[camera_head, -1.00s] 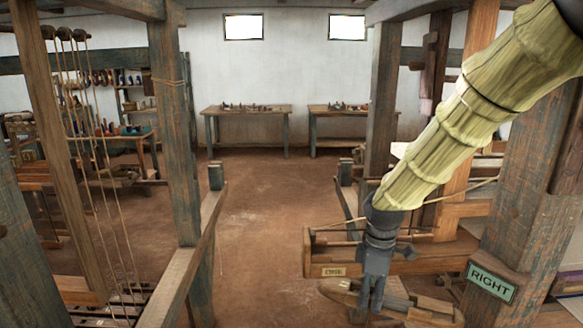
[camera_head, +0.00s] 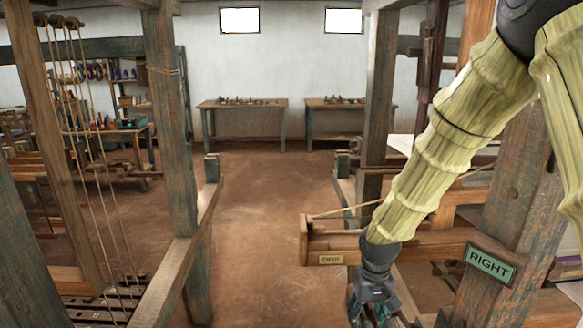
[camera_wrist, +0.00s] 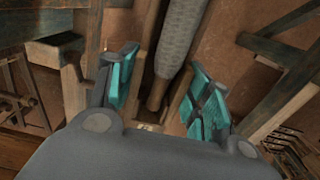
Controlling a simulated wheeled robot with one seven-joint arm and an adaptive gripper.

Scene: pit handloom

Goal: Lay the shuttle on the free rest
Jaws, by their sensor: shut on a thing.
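My gripper (camera_head: 372,305) is low in the head view, at the bottom edge right of centre, in front of the wooden loom box. In the wrist view my gripper's teal-padded fingers (camera_wrist: 164,90) stand on either side of the wooden shuttle, shut on it. The shuttle (camera_wrist: 178,50) has a grey yarn-wound pirn lying lengthwise between its wooden walls and extends toward the top of that view. In the head view my gripper and the frame edge hide most of the shuttle. I cannot make out which part is the free rest.
A wooden box beam with a small label plate (camera_head: 331,259) lies behind my gripper. A post bears a green RIGHT sign (camera_head: 490,265) to the right. Another loom frame post (camera_head: 173,130) stands left. The earth floor (camera_head: 270,200) between is open, with tables at the back wall.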

